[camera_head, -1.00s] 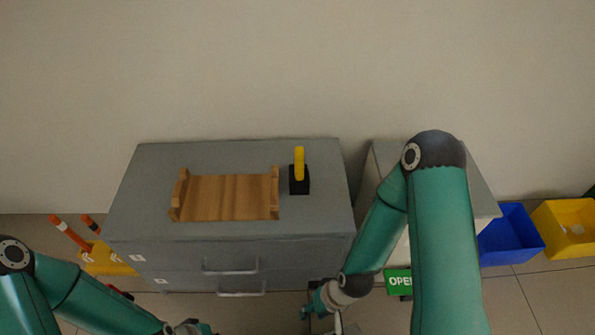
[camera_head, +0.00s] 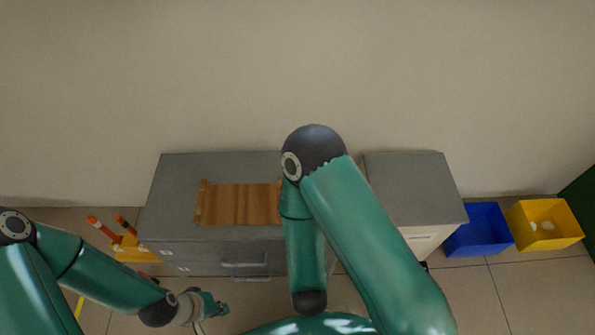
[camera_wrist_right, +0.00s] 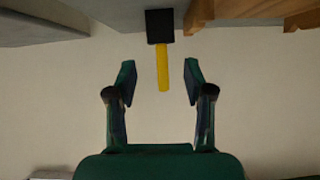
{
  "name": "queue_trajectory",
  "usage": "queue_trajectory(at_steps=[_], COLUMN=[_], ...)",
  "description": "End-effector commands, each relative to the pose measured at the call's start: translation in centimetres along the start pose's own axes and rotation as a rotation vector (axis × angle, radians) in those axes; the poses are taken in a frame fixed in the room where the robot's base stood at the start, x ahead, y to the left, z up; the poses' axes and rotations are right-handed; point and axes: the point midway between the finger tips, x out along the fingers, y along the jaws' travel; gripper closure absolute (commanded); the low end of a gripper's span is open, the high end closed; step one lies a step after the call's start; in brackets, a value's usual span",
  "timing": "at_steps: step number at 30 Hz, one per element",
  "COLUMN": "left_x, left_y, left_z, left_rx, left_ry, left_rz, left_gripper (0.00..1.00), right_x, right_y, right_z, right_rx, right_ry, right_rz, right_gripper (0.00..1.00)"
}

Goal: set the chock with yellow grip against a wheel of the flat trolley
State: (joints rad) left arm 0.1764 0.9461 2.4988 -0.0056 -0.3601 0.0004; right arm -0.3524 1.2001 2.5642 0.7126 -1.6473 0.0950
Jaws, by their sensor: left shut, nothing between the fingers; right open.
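The chock is a black block (camera_wrist_right: 160,24) with a yellow grip (camera_wrist_right: 162,70); in the right wrist view it stands at the edge of a grey surface. My right gripper (camera_wrist_right: 160,76) is open. Its two fingertips appear on either side of the yellow grip with gaps, and I cannot tell how far the grip is in depth. In the head view my right arm hides the chock and the right gripper. My left gripper (camera_head: 219,307) is shut and empty, low in front of the grey drawer cabinet.
A wooden tray (camera_head: 238,205) lies on the grey drawer cabinet (camera_head: 180,165), beside the chock's place. A lower grey-topped cabinet (camera_head: 415,185) stands to its right. A blue bin (camera_head: 480,230) and yellow bin (camera_head: 545,224) are at the right.

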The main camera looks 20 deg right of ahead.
Motion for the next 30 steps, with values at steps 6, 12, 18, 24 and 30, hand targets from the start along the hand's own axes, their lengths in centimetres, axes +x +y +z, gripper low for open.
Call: queue_trajectory(at_steps=[6,12,18,24,30], left_x=[-0.9,0.1,0.4,0.5,0.6], left_y=[0.3,0.0,-0.1,-0.2,-0.2], left_z=[0.0,0.1,0.0,0.0,0.0], left_rx=[0.0,0.0,0.0,0.0,0.0], left_ry=[-0.001,-0.001,-0.001,-0.001,0.0], left_rz=[0.0,0.0,0.0,0.0,0.0], left_gripper=[1.0,1.0,1.0,1.0,1.0], right_x=[-0.6,3.1,7.3,9.6,10.8], right_y=[-0.3,-0.1,-0.1,-0.2,-0.2], right_z=[-3.3,-3.8,-4.3,-4.6,-4.8], right_rx=[-0.028,-0.024,-0.027,-0.03,-0.03], right_ry=[0.117,0.12,0.119,0.117,0.117], right_rz=[0.011,0.014,0.013,0.008,0.009], right_gripper=[0.48,0.48,0.48,0.48,0.48])
